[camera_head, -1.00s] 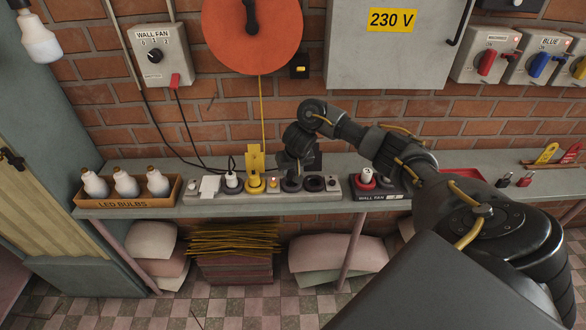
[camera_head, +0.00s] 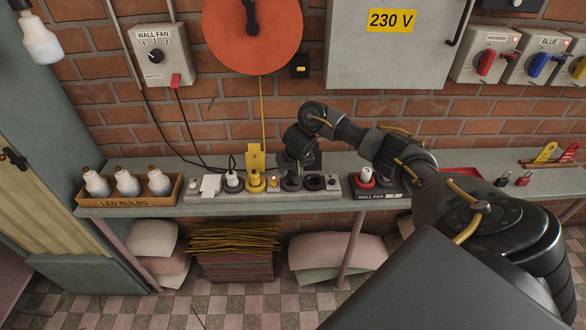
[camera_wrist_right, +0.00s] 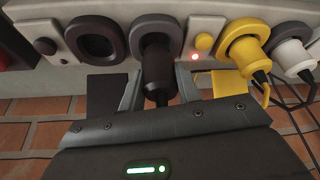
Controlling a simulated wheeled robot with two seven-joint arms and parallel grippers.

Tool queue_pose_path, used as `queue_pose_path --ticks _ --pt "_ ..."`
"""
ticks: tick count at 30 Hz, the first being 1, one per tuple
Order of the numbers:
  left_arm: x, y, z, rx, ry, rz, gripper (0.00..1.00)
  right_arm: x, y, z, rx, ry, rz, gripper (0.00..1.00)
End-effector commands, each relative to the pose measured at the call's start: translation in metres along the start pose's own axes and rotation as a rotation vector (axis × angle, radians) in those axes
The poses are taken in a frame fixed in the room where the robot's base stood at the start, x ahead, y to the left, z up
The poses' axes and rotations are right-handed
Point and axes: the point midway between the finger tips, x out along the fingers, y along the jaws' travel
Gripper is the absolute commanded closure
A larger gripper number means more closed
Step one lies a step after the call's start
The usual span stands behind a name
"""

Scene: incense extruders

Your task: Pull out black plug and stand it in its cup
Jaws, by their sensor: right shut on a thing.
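The black plug (camera_wrist_right: 157,78) sits in a dark round socket of the grey power strip (camera_wrist_right: 205,18) in the right wrist view. My right gripper (camera_wrist_right: 158,92) has one finger on each side of the plug and is shut on it. The plug still looks seated in the socket. In the head view my right gripper (camera_head: 292,172) reaches down to the strip (camera_head: 226,194) on the shelf and hides most of the plug. I cannot make out a cup for the black plug. My left gripper is not in view.
A yellow plug (camera_head: 255,180) and a white plug (camera_head: 231,178) stand left of my gripper, with loose cables. An empty dark socket (camera_head: 314,183) is just right. The brick wall is close behind.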

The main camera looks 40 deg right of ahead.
Motion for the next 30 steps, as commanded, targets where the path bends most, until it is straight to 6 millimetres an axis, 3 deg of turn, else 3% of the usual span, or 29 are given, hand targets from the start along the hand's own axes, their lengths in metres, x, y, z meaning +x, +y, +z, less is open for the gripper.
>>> queue_pose_path --ticks 30 --pt "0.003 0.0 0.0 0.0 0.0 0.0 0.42 0.019 0.0 0.008 0.0 0.0 0.001 0.9"
